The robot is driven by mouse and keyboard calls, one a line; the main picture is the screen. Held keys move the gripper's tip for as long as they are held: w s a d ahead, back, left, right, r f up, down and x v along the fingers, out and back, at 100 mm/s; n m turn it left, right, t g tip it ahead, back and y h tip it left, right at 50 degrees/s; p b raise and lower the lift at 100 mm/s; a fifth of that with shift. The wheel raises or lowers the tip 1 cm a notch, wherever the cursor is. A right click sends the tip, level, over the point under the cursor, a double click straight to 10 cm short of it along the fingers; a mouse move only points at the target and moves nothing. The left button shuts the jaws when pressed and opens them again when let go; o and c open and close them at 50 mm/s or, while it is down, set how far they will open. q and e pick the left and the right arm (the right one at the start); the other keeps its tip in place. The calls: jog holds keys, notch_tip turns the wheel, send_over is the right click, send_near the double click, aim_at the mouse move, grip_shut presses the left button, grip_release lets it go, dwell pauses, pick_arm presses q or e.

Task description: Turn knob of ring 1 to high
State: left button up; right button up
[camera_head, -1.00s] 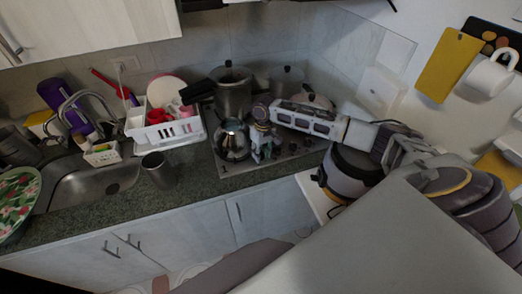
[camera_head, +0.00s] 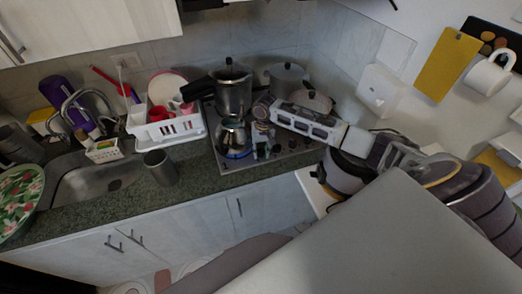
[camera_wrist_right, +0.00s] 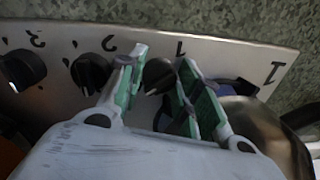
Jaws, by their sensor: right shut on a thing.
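The stove (camera_head: 222,163) is a steel cooktop at the counter's right end. In the right wrist view its front panel (camera_wrist_right: 215,55) has a row of black knobs with upside-down numbers. The knob by the mark 1 (camera_wrist_right: 158,74) sits between the green-padded fingers of my right gripper (camera_wrist_right: 165,88). My right gripper is shut on this knob. In the head view my right gripper (camera_head: 265,143) is at the stove's front, right of the steel kettle (camera_head: 232,134). A blue glow (camera_head: 236,154) shows under the kettle. My left gripper is out of view.
A tall pressure cooker (camera_head: 233,92) and a lidded pot (camera_head: 287,80) stand behind. A white dish rack (camera_head: 172,130), a metal cup (camera_head: 158,167) and the sink (camera_head: 95,181) lie left. Other knobs (camera_wrist_right: 90,72) sit close beside the gripper.

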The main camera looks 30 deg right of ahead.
dwell(0.4)
jog(key=o, duration=1)
jog(key=shift+o, duration=0.2)
jog(key=shift+n, duration=0.3)
